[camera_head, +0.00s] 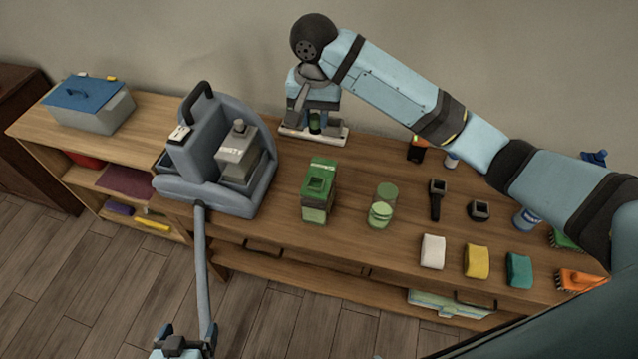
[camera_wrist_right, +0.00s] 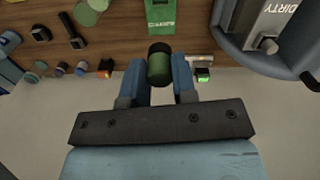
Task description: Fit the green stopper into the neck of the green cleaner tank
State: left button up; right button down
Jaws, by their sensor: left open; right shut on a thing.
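The green cleaner tank (camera_head: 316,203) stands upright on the wooden counter, with a dark square opening in its top. Its green top also shows at the upper edge of the right wrist view (camera_wrist_right: 160,14). My right gripper (camera_head: 314,114) is shut on the green stopper (camera_wrist_right: 159,68), a small green cylinder with a dark end. In the head view the stopper (camera_head: 315,123) is mostly hidden by the fingers; it is behind the tank, near the wall, apart from the tank. My left gripper (camera_head: 184,343) is open and empty at the bottom left, below the counter front.
The grey cleaner machine (camera_head: 208,190), with a tank marked dirty, stands left of the green tank. A pale tray (camera_head: 338,137) lies under the right gripper. Green round containers (camera_head: 381,215) stand right of the tank. White, yellow and teal sponges (camera_head: 476,260) line the front edge.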

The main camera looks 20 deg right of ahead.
aim_at(316, 185)
notch_tip(316, 185, down, 19)
jog(key=shift+f+p, duration=0.1)
jog(key=shift+p, duration=0.5)
jog(key=shift+f, duration=0.1)
jog(key=c, duration=0.9)
grip_release()
